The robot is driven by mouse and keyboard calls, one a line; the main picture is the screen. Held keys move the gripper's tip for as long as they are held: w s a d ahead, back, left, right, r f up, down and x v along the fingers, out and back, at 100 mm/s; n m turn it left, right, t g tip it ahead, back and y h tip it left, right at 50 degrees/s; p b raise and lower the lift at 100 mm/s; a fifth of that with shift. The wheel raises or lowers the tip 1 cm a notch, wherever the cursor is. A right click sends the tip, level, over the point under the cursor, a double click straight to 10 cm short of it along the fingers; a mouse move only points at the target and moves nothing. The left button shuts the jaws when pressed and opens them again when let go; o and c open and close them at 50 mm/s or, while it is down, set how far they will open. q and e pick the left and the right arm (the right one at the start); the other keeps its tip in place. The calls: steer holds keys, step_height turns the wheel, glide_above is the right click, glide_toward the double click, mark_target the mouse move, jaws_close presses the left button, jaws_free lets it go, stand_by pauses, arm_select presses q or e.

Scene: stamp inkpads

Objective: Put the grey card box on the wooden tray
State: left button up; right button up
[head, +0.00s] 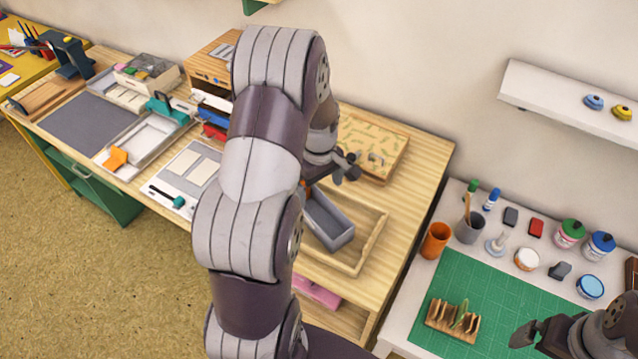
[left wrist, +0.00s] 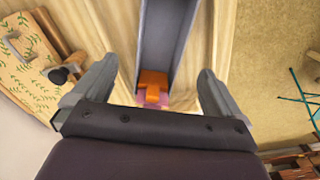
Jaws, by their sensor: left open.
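The grey card box (head: 330,220) is long and open-topped. It lies within the rim of the wooden tray (head: 374,244) on the light wooden table, and its far end is partly hidden by my left arm. My left gripper (head: 338,168) is just above its far end. In the left wrist view the grey card box (left wrist: 166,42) runs between my open fingers, which stand apart from its walls. A small orange thing (left wrist: 152,86) shows at its near end. My right gripper (head: 524,334) is at the lower right over the green mat; its jaw state is unclear.
A patterned board (head: 372,148) lies behind the wooden tray. A wooden drawer unit (head: 208,62) stands further left. On the white table, a green cutting mat (head: 520,300) has inks and cups behind it. A white shelf (head: 570,98) hangs on the wall.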

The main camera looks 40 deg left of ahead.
arm_select(q)
steer(key=s+d+r+m, duration=0.3)
steer(key=s+d+m, duration=0.2)
steer(key=d+m, duration=0.2)
steer(key=s+d+r+m+t, duration=0.1)
steer(key=s+d+r+m, duration=0.1)
steer(key=s+d+m, duration=0.3)
steer(key=d+m, duration=0.3)
steer(key=shift+s+d+r+b, duration=0.2)
steer(key=shift+r+b, duration=0.1)
steer(key=shift+r, duration=0.1)
